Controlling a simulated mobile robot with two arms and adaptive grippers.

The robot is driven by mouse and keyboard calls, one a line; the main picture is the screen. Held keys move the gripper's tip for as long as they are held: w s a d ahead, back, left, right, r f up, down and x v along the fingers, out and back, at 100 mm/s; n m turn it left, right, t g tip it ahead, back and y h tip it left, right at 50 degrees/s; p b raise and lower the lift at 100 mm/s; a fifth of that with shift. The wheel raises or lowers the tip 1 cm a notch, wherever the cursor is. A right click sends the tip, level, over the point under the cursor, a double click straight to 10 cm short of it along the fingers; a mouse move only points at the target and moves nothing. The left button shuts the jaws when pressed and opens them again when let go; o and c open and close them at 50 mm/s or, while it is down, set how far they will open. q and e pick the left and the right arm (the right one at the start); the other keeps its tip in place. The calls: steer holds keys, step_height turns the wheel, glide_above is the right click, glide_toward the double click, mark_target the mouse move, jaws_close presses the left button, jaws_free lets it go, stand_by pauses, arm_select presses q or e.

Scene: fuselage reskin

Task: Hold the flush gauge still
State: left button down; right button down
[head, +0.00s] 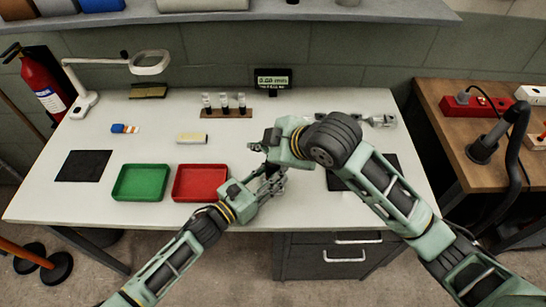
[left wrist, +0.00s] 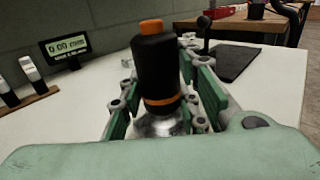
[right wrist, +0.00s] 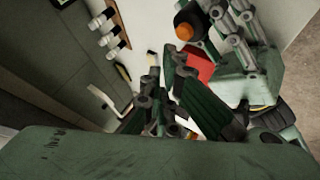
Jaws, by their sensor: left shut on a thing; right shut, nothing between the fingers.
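The flush gauge (left wrist: 158,72) is a black cylinder with an orange top, an orange ring and a shiny metal base. In the left wrist view it stands upright between the fingers of my left gripper (left wrist: 165,108), which is shut on it. In the head view my left gripper (head: 270,180) is over the middle of the bench, right of the red tray; the gauge is mostly hidden there. My right gripper (head: 264,145) is shut and empty, just beyond the left one. The right wrist view shows the gauge's orange top (right wrist: 184,32) near the right fingers (right wrist: 165,85).
On the white bench (head: 100,210) are a green tray (head: 140,182), a red tray (head: 196,182), a dark mat (head: 83,165), a vial rack (head: 227,112) and a small display (head: 273,79). Another dark mat (head: 345,180) lies under my right arm. A wooden side table (head: 450,120) stands right.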

mark_target(266, 164)
steer(key=shift+r, duration=2.2)
arm_select(q)
steer(key=c, duration=1.2)
jaws_free()
